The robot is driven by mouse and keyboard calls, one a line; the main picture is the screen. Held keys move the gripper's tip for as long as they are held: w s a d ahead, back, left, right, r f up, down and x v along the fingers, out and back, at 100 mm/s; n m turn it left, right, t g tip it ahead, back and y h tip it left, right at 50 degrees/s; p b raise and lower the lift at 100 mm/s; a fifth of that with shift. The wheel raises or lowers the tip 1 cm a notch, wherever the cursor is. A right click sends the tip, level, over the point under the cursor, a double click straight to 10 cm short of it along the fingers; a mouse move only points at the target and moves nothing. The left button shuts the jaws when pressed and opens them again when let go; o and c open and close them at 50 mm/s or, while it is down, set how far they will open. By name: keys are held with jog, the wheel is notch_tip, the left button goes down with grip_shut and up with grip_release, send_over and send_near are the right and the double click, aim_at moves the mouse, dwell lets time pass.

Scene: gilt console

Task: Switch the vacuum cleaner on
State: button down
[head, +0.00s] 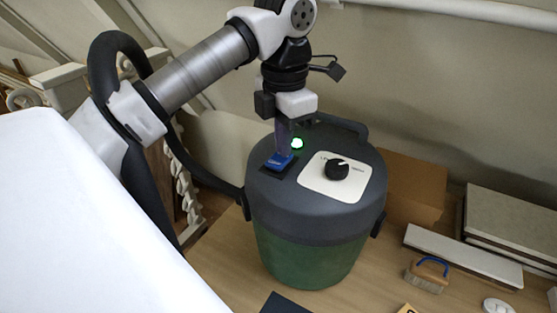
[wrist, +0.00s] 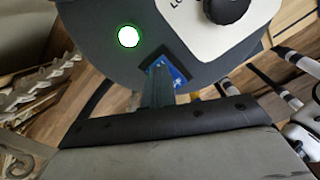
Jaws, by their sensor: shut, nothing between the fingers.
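The vacuum cleaner (head: 310,255) is a green drum with a dark grey lid. On its lid are a blue switch (head: 279,161) in a black surround, a round green light (head: 297,143) that glows, and a white panel (head: 322,187) with a black knob (head: 337,169). My gripper (head: 284,150) points down, shut and empty, with its fingertips at the blue switch. In the wrist view, my gripper (wrist: 160,88) covers part of the blue switch (wrist: 180,77); I cannot tell whether it touches. The green light (wrist: 128,37) glows beside it.
A cardboard box (head: 412,180) stands behind the vacuum cleaner to the right. A brush with a blue handle (head: 427,276) and long pale boards (head: 463,257) lie on the right. A large white surface (head: 80,230) fills the lower left.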

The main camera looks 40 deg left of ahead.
notch_tip(320, 180, up, 7)
jog(key=p, duration=0.4)
jog(key=shift+p, duration=0.35)
jog(key=shift+f, duration=0.1)
dwell(0.4)
